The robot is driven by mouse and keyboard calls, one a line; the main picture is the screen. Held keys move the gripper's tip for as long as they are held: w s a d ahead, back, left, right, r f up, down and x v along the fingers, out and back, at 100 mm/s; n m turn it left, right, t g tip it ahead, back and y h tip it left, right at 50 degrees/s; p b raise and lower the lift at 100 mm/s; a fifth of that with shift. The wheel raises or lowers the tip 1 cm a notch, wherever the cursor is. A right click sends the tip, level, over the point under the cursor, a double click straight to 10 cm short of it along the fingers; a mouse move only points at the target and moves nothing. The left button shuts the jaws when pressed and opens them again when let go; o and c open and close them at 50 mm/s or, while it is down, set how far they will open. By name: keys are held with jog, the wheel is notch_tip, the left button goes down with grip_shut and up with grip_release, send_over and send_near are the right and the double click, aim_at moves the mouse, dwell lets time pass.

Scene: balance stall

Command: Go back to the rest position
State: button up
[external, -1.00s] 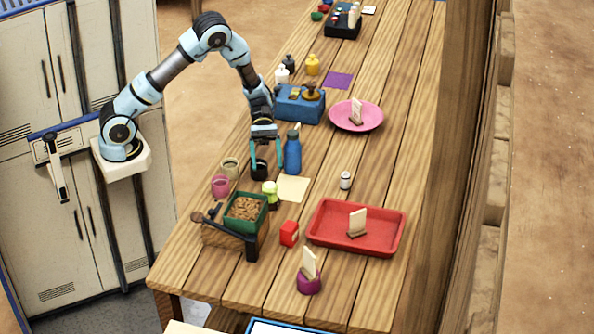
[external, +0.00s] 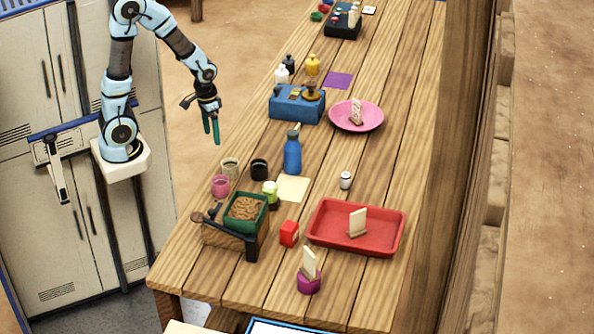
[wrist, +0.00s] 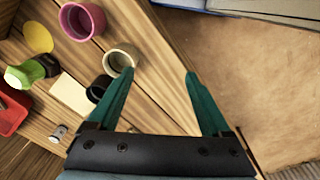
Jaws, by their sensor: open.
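My gripper (external: 211,128) hangs in the air off the left edge of the wooden table in the external view, with its fingers pointing down. In the wrist view my gripper (wrist: 157,75) is open, with its two teal fingers wide apart and nothing between them. The black cup (external: 259,169) stands upright on the table, apart from my gripper. The black cup (wrist: 97,90) is partly hidden behind the left finger in the wrist view.
Near the black cup are a beige cup (external: 230,168), a pink cup (external: 220,186), a blue bottle (external: 292,153) and a green-topped item (external: 270,192). A blue box (external: 298,108) and a red tray (external: 330,240) stand on the table.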

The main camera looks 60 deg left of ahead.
jog(key=shift+w+a+r+m+t, duration=0.15)
jog(key=shift+a+r+m+t, duration=0.3)
jog(key=shift+m+t, duration=0.2)
